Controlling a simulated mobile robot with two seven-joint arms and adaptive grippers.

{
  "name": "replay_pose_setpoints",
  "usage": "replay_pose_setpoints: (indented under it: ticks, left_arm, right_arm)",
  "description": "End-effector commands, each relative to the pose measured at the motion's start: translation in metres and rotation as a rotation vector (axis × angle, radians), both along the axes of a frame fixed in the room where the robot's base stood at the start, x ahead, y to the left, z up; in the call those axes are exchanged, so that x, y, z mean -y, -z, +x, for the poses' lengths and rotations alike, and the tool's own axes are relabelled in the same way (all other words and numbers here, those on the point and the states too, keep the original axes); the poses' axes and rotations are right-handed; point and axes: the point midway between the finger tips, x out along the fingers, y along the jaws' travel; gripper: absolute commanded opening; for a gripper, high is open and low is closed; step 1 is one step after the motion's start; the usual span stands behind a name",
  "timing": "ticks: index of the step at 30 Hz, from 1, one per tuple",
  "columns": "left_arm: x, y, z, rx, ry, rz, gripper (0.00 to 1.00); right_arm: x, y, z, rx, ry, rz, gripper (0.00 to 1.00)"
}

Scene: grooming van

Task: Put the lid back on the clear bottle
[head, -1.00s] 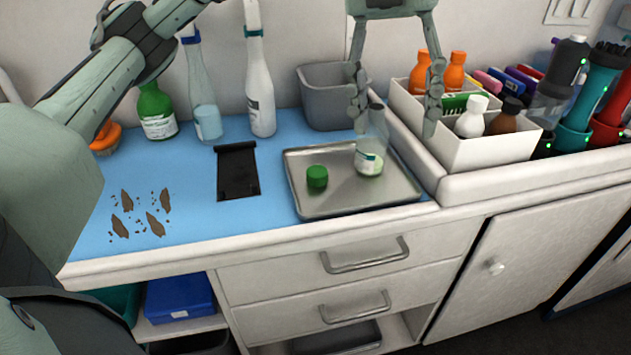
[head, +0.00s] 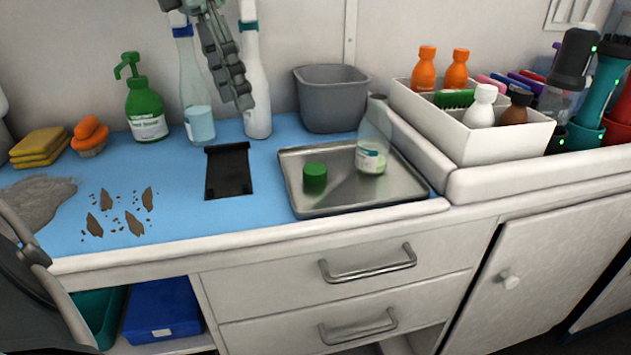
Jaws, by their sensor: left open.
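The clear bottle (head: 373,135) stands upright on the right side of a metal tray (head: 345,195). It has a pale label low down, and its narrow neck shows no green lid on it. The green lid (head: 315,178) lies on the tray to the left of the bottle, apart from it. My left gripper (head: 224,58) is open at the top of the head view, in front of the tall bottles at the back, well left of the clear bottle and higher. Part of it is cut off by the frame. My right gripper is not in view.
Behind the tray stands a grey bin (head: 331,98). A white caddy (head: 490,140) with several bottles is to the right. A blue-capped bottle (head: 198,115), white spray bottle (head: 258,95) and green pump bottle (head: 147,110) stand behind a black pad (head: 229,172).

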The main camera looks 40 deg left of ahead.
Motion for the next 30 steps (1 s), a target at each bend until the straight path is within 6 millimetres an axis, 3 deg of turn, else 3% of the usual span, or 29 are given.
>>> replay_pose_setpoints:
  ticks: [6, 12, 16, 25, 30]
  left_arm:
    - [0.055, 0.007, 0.025, -0.003, 0.395, 0.176, 0.54]
    - [0.096, 0.019, 0.037, -0.017, 0.633, 0.228, 0.54]
    - [0.105, 0.021, 0.039, -0.020, 0.685, 0.233, 0.54]
    - [0.105, 0.021, 0.039, -0.019, 0.687, 0.233, 0.54]
    - [0.105, 0.036, 0.038, -0.022, 0.687, 0.233, 0.54]
  right_arm:
    - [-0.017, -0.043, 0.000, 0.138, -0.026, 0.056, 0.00]
    - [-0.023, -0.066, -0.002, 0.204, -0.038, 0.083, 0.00]
    - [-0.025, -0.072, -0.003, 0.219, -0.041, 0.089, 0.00]
    - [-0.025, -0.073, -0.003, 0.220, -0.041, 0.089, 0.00]
    - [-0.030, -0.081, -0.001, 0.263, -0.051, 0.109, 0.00]
